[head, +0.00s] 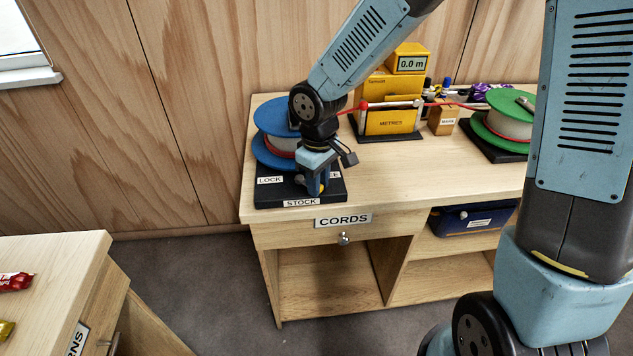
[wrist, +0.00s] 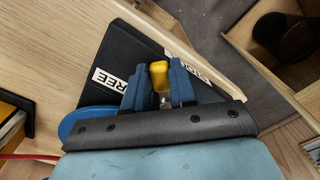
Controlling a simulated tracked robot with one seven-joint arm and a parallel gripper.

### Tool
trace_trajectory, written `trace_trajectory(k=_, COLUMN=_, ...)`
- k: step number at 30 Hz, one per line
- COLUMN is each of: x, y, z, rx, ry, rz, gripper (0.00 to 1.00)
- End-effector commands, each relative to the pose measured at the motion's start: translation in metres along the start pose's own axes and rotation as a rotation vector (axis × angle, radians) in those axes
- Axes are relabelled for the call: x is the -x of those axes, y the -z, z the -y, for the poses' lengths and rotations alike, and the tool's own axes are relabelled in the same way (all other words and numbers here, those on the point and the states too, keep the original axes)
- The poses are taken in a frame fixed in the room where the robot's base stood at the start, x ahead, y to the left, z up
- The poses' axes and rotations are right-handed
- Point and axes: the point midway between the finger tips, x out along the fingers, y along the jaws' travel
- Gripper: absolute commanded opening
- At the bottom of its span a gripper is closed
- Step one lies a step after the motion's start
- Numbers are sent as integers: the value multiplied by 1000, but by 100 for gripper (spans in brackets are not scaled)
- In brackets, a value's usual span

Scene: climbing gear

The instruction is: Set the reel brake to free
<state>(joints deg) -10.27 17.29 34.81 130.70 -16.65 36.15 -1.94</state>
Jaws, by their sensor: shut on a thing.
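The stock reel (head: 272,140), with blue flanges and pale cord, stands on a black base (head: 262,194) at the left end of the bench. The base carries a LOCK label (head: 270,181) on the left, a STOCK label (head: 301,203) in front and a FREE label on the right, mostly hidden in the head view but clear in the wrist view (wrist: 110,80). My gripper (head: 318,188) points down over the base's front. Its blue fingers (wrist: 158,84) are shut on the yellow brake knob (wrist: 158,70). The lever's exact angle is hidden.
A yellow metre counter (head: 390,102) reading 0.0 m stands behind, with a red cord running to the green reel (head: 507,120) at right. A small orange box (head: 443,118) is between them. A drawer labelled CORDS (head: 343,220) is below. Bare benchtop (head: 420,170) lies right of the base.

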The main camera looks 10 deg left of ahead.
Motion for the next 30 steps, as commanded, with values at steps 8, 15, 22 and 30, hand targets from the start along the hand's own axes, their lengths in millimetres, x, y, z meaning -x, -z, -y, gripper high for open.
trace_trajectory(k=8, x=0, y=0, z=-1, rx=1, ry=-1, rz=-1, gripper=33)
trace_trajectory(k=15, x=0, y=0, z=0, rx=0, ry=-1, rz=0, gripper=51)
trace_trajectory(k=22, x=2, y=0, z=0, rx=0, ry=-1, rz=-1, gripper=51)
trace_trajectory(k=30, x=32, y=1, z=-1, rx=-2, ry=-3, rz=-4, gripper=51)
